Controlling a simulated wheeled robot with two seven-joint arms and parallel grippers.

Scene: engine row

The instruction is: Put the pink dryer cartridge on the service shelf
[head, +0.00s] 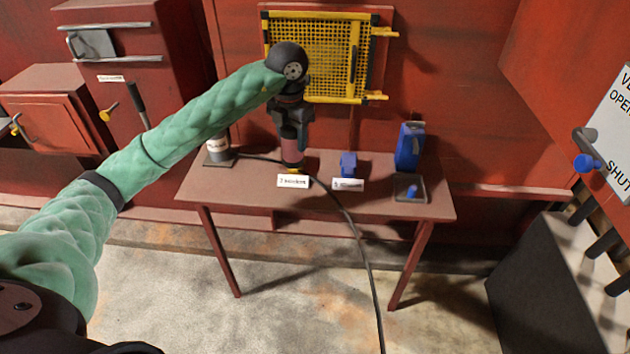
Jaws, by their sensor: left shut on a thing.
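My left gripper (291,130) points down over the back middle of a small red-brown table (330,200), which looks like the service shelf. It is shut on the pink dryer cartridge (291,150), a dark pink cylinder hanging upright below the jaws. The gripper hides the cartridge's upper part. A bit of yellow (293,169) shows at its lower end, just behind a white label (293,181). I cannot tell whether the cartridge touches the tabletop. My right gripper is not in view.
On the table stand a grey-white canister (219,150) at left, a small blue block (348,164), a blue bottle (409,147) and a dark tray (410,189) at right. A black hose (352,226) crosses the table and hangs over its front. A yellow mesh guard (325,58) is behind.

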